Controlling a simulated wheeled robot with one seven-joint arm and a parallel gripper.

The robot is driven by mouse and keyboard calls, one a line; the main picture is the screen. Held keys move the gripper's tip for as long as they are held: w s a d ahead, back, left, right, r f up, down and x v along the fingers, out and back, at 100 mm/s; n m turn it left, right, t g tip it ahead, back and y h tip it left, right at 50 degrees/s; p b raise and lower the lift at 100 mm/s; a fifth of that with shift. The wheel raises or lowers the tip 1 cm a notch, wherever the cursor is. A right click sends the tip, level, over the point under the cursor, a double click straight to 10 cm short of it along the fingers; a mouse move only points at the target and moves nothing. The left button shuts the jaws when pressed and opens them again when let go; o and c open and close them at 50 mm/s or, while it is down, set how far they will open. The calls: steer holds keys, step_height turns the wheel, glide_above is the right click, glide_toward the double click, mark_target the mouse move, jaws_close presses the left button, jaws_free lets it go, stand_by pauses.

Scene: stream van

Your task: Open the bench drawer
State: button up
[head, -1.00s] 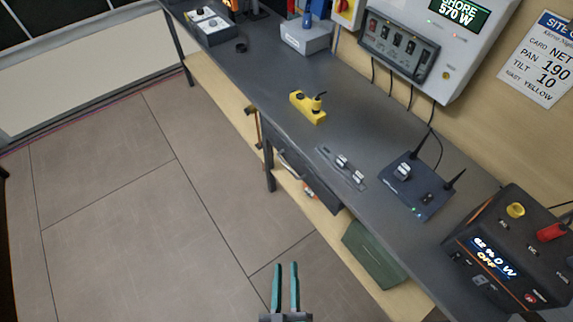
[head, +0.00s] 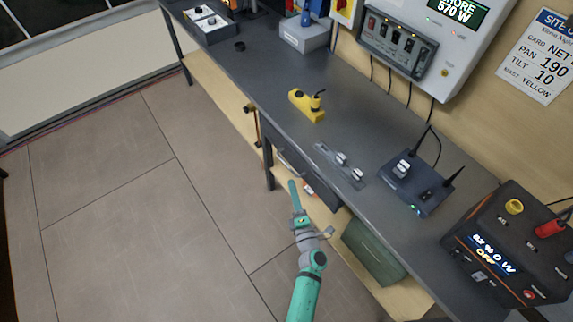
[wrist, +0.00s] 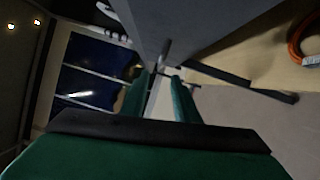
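The bench drawer (head: 322,187) is a dark front under the dark grey bench top (head: 270,88), and it looks shut. Its pale bar handle (head: 284,160) is partly visible in the head view. My gripper (head: 292,184) is at the end of my teal arm, low in front of the drawer and close to the handle. In the wrist view, the two green fingers of my gripper (wrist: 160,78) stand apart with a gap between them. A thin grey bar (wrist: 165,48) shows just beyond the fingertips. I cannot tell whether they touch it.
A yellow device (head: 307,104), a grey slider panel (head: 340,163) and a router with antennas (head: 415,183) are on the bench top. A dark green box (head: 373,252) stands on the wooden lower shelf. A bench leg (head: 268,165) is left of the drawer. The floor is clear.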

mark_target(286, 164)
steer(key=x, duration=1.1)
steer(key=shift+w, duration=0.1)
jaws_close()
